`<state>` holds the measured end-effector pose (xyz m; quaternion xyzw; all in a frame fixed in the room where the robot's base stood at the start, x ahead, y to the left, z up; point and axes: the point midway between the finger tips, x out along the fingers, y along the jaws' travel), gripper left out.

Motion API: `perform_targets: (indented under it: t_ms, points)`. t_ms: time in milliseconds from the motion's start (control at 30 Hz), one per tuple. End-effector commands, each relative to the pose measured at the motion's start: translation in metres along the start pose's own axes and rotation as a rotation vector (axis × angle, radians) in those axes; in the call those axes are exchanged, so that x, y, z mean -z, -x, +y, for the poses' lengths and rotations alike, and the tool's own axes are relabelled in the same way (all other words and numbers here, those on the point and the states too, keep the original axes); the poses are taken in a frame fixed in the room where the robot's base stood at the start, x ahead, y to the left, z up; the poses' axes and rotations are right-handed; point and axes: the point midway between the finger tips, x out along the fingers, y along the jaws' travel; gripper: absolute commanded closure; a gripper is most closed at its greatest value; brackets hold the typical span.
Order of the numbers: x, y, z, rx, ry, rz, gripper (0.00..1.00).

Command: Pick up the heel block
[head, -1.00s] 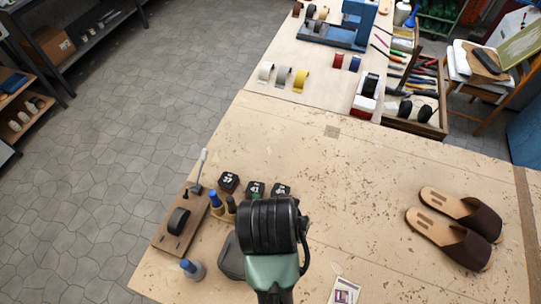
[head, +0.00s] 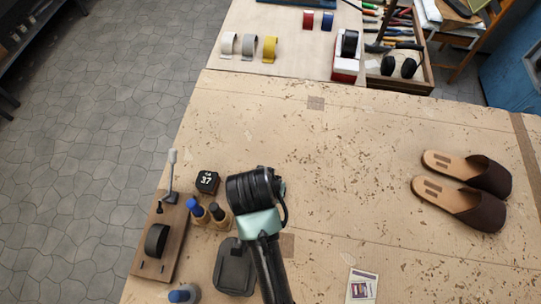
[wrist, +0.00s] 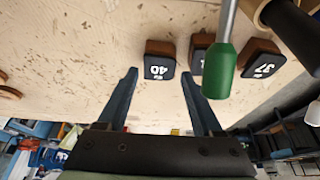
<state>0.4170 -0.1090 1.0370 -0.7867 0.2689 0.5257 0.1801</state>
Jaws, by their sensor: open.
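Several dark heel blocks with white numbers stand on the workbench. In the wrist view, block 40 (wrist: 160,60) shows beyond and between my fingertips, a partly hidden block (wrist: 199,50) is behind a green-handled tool, and block 37 (wrist: 258,59) is further right. In the head view, block 37 (head: 207,182) stands left of my wrist; the others are hidden behind my arm. My gripper (wrist: 159,72) is open, with nothing between its fingers. In the head view its fingers are hidden by my arm.
The green-handled tool (wrist: 219,71) is close to my right finger in the wrist view. Brown sandals (head: 465,190) lie right; the bench (head: 340,160) between is mostly bare.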

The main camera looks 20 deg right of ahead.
Motion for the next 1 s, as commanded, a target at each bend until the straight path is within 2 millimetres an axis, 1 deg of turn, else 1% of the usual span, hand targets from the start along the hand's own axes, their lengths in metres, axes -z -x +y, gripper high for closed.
perform_targets:
  t_ms: [167, 400, 500, 600, 800, 833, 967, 1000]
  points:
    - [0.001, -0.009, 0.001, -0.001, -0.001, 0.000, 0.32]
    - [0.001, -0.041, 0.002, -0.001, -0.001, -0.001, 0.32]
    - [0.002, -0.050, 0.002, 0.000, -0.001, 0.001, 0.32]
    - [0.001, -0.054, 0.002, 0.000, -0.001, 0.001, 0.32]
    - [0.001, -0.055, 0.002, 0.001, -0.001, 0.002, 0.32]
    - [0.001, -0.055, 0.002, 0.001, -0.001, 0.002, 0.34]
    - [0.001, -0.055, 0.002, 0.001, 0.000, 0.002, 0.58]
    - [0.001, -0.055, 0.002, 0.001, 0.000, 0.002, 0.65]
